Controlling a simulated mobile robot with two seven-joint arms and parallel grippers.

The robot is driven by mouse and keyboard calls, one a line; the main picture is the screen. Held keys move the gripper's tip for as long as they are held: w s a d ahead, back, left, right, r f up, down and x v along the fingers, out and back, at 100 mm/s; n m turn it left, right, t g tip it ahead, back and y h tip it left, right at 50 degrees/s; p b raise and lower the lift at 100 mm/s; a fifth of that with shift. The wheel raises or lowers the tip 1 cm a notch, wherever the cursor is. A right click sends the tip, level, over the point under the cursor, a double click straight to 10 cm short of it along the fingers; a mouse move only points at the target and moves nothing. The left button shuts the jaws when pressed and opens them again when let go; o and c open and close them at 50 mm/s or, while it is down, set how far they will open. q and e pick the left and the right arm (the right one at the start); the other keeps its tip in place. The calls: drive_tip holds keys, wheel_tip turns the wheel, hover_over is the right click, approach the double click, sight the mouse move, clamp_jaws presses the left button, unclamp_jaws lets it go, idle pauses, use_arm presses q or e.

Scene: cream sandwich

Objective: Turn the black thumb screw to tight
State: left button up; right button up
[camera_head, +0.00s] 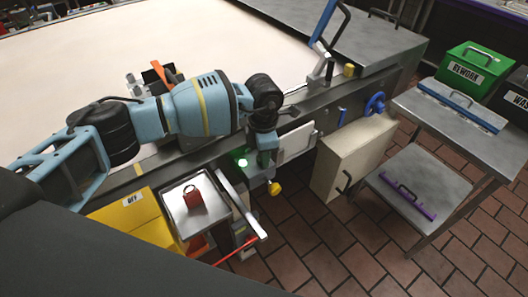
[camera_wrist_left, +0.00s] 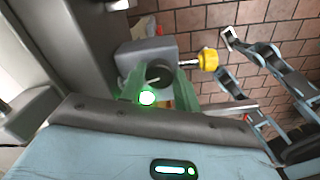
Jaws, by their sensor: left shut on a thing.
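The black thumb screw (camera_wrist_left: 159,75) is a dark round knob beside a grey block (camera_wrist_left: 134,55) in the left wrist view. My left gripper (camera_wrist_left: 157,84) is shut on it, with one finger on either side, tinted by a green light. In the head view my left gripper (camera_head: 266,160) points down at the front edge of the conveyor, and the screw is hidden there. How tight the screw is cannot be told.
A yellow knob (camera_head: 274,188) sticks out close to my left gripper. A steel tray (camera_head: 198,219) with a red piece (camera_head: 193,199) stands in front. A beige box (camera_head: 352,158) with a handle is to the right.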

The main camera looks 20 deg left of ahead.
use_arm(q)
drive_tip(key=shift+m, duration=1.1)
drive_tip(key=shift+r, duration=0.1)
drive_tip(key=o, duration=1)
drive_tip(key=shift+r, duration=3.9)
